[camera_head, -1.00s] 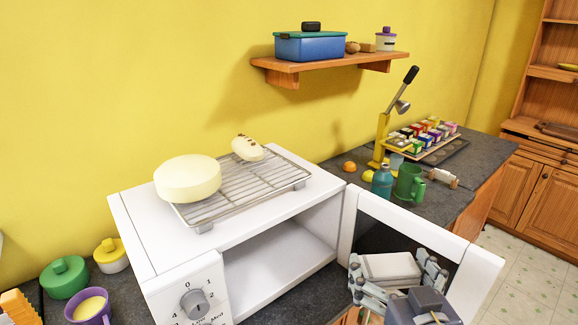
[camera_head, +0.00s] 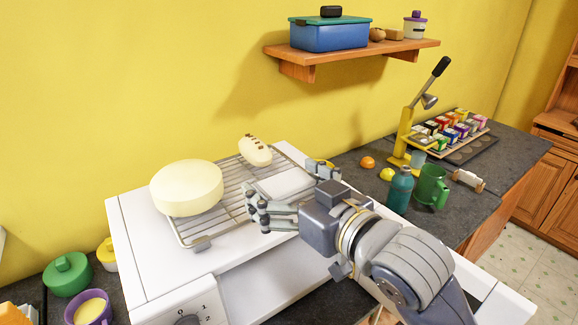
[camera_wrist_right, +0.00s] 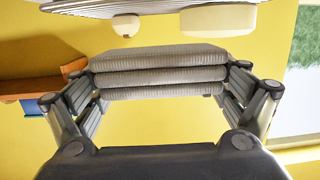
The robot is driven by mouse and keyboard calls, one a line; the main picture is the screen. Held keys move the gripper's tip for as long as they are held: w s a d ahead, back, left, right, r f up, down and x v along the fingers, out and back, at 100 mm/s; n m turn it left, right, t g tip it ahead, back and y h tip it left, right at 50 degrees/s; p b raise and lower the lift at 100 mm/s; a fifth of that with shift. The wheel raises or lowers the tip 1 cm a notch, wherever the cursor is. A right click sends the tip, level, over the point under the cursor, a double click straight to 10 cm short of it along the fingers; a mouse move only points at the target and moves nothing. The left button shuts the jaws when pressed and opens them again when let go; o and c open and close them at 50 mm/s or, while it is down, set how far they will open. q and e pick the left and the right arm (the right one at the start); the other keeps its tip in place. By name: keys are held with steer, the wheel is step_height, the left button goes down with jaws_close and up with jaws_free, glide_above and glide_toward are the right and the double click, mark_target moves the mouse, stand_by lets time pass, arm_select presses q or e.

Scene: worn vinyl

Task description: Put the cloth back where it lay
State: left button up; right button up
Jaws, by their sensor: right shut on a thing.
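The folded pale grey cloth (camera_head: 287,184) is over the right part of the wire rack (camera_head: 205,225) on top of the white oven. It also shows in the right wrist view as a stack of thick layers (camera_wrist_right: 160,72). My right gripper (camera_head: 290,190) is shut on it, with fingers at both sides. In the wrist view, which looks upside down, a gap shows between the cloth and the rack (camera_wrist_right: 110,8), so the cloth seems held above it. The gripper hides part of the cloth in the head view. My left gripper is not in view.
A teal bottle (camera_head: 400,190) and green mug (camera_head: 431,186) stand right of the oven (camera_head: 135,270). A wooden shelf (camera_head: 350,57) hangs above.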

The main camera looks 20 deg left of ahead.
steer(key=w+p, duration=0.1)
steer(key=w, duration=0.2)
steer(key=w+a+p, duration=0.1)
steer(key=w, duration=0.2)
steer(key=w+a+p, duration=0.1)
steer(key=w, duration=0.3)
steer(key=shift+a+f, duration=0.25)
steer(key=shift+f, duration=0.15)
steer(key=shift+w+a, duration=0.15)
steer(key=shift+w, duration=0.35)
step_height(320, 180, down, 3)
steer(key=shift+w+r+p, duration=0.1)
steer(key=shift+p, duration=1)
steer(key=shift+f, duration=0.45)
steer(key=shift+f, duration=0.15)
steer(key=o, duration=0.7)
